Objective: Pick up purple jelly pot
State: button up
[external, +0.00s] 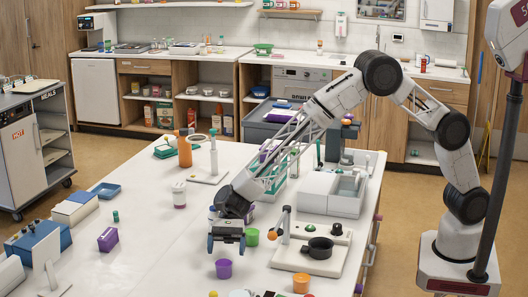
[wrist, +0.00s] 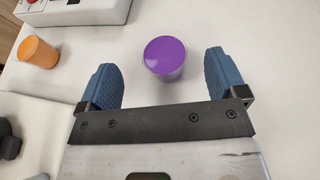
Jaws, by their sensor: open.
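The purple jelly pot (wrist: 165,56) stands upright on the white table, with its purple lid facing up in the wrist view. In the external view the purple pot (external: 223,268) is just below and in front of my gripper (external: 227,244). In the wrist view my gripper (wrist: 161,88) is open, with one blue finger to the left of the pot and one to the right. The pot lies ahead, roughly centred between them, with clear room on both sides. Nothing is held.
An orange pot (wrist: 38,52) stands to the left in the wrist view. A green cup (external: 252,237) and a hotplate with a dark pan (external: 320,248) are to the right of my gripper. A purple box (external: 108,240) is at left. White table around the pot is bare.

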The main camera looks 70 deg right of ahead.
aim_at(223, 262)
jog(key=shift+x, duration=2.6)
jog(key=shift+w, duration=0.1)
jog(key=c, duration=1)
jog(key=shift+r, duration=0.1)
jog(key=shift+r, duration=4.9)
